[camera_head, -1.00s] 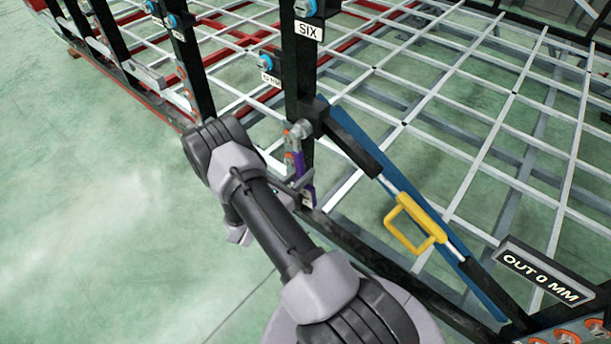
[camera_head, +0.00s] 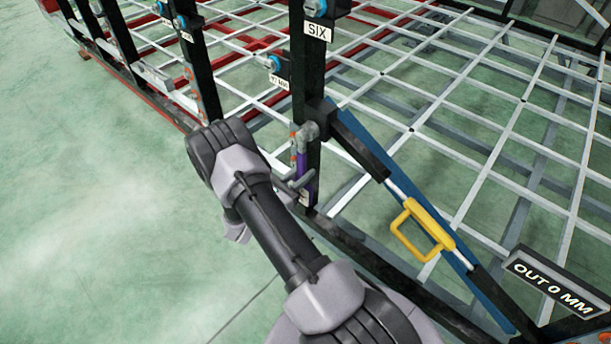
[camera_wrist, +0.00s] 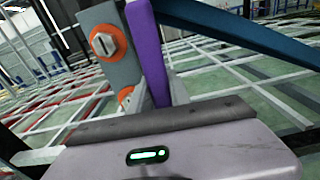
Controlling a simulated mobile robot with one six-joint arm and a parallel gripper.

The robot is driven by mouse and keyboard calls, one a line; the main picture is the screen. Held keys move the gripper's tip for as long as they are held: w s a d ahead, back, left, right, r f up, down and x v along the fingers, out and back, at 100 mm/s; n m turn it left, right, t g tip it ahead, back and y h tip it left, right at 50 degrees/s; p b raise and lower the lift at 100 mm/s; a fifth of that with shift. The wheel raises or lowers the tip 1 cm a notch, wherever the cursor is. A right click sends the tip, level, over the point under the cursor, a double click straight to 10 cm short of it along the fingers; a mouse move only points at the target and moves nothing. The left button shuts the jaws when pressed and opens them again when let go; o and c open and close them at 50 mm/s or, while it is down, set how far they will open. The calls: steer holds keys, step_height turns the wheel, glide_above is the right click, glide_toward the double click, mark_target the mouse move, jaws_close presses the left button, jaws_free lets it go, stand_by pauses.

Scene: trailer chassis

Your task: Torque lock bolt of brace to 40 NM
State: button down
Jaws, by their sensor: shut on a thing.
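The brace (camera_head: 356,145) slopes from the black post (camera_head: 307,80) labelled SIX down to the right, with a yellow handle (camera_head: 425,228) on its rod. A grey round fitting (camera_head: 309,130) sits at its upper end; I cannot tell whether this is the lock bolt. A purple bar (camera_head: 303,168) hangs below it along the post and also rises in the wrist view (camera_wrist: 148,55). My gripper (camera_head: 300,182) appears shut on the purple bar; its fingertips are mostly hidden. In the wrist view, a grey plate (camera_wrist: 131,70) beside the bar carries a bolt with an orange washer (camera_wrist: 105,42).
A sign (camera_head: 549,284) reading OUT 0 MM stands at lower right. More black posts with blue-headed fittings stand at upper left. A white lattice chassis frame (camera_head: 411,130) lies behind the brace. Green floor (camera_head: 90,230) at left is clear.

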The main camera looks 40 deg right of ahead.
steer(key=shift+w+m, duration=0.3)
steer(key=shift+w, duration=0.1)
steer(key=shift+w+r+m+b, duration=0.1)
steer(key=shift+w+m+b, duration=0.4)
steer(key=shift+w+b, duration=0.1)
steer(key=shift+s, duration=0.25)
steer(key=shift+s+n, duration=0.2)
steer(key=shift+n, duration=0.1)
steer(key=a, duration=0.6)
steer(key=shift+s+p, duration=0.25)
steer(key=shift+p, duration=0.1)
steer(key=shift+s, duration=0.1)
